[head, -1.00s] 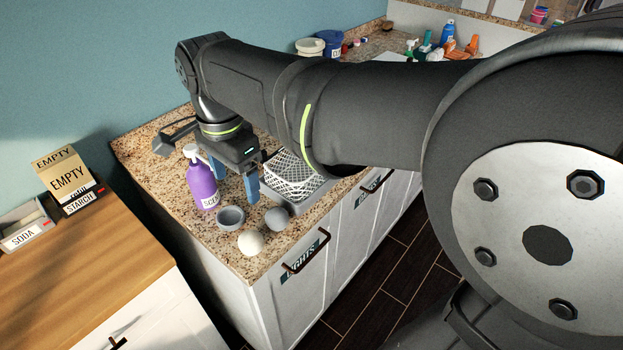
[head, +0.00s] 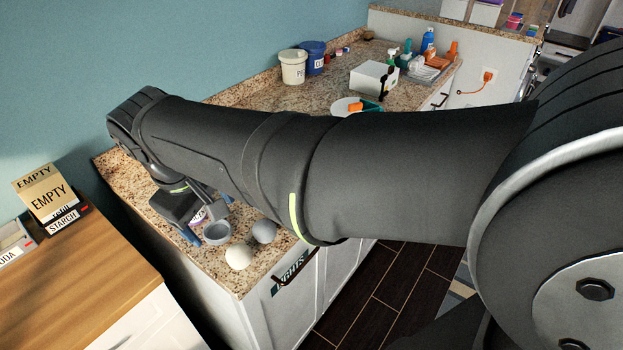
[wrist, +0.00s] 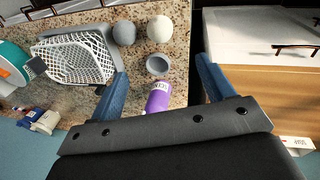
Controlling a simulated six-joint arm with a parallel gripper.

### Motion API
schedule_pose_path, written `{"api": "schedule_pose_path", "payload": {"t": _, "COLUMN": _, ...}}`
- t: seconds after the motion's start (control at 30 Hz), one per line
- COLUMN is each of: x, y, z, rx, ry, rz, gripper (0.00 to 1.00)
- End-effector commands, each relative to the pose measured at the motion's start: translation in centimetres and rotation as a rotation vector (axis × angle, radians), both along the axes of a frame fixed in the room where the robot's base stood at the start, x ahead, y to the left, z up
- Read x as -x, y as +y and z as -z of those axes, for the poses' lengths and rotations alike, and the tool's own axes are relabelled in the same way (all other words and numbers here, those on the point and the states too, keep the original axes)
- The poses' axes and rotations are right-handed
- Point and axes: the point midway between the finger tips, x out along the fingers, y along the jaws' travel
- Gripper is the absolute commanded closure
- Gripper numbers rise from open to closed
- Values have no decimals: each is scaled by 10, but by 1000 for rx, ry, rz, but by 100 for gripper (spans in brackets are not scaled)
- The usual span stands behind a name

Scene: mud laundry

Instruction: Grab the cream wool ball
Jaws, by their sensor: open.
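The cream wool ball (head: 239,256) sits on the granite counter near its front corner. It also shows in the wrist view (wrist: 160,28), just right of a grey ball (wrist: 124,33). A small grey bowl (wrist: 157,65) lies close to both balls. My gripper (wrist: 160,80) is open and empty, its blue fingers wide apart. In the wrist view the cream ball is beyond the fingertips, with the bowl and a purple bottle (wrist: 158,97) nearer.
A white mesh basket (wrist: 75,60) stands left of the balls in the wrist view. A wooden-topped cabinet (head: 75,285) with boxes stands to the left in the head view, across a gap. Buckets (head: 293,67) and bottles stand farther back on the counter.

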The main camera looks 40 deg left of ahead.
Motion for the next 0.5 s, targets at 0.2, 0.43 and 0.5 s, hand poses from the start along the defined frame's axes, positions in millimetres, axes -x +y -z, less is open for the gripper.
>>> {"api": "schedule_pose_path", "payload": {"t": 0.2, "x": 2, "y": -1, "z": 6, "rx": 23, "ry": -22, "rz": -129, "gripper": 26}}
{"api": "schedule_pose_path", "payload": {"t": 0.43, "x": -8, "y": 1, "z": 48, "rx": 28, "ry": -21, "rz": -128, "gripper": 26}}
{"api": "schedule_pose_path", "payload": {"t": 0.5, "x": -12, "y": 2, "z": 63, "rx": 27, "ry": -21, "rz": -128, "gripper": 26}}
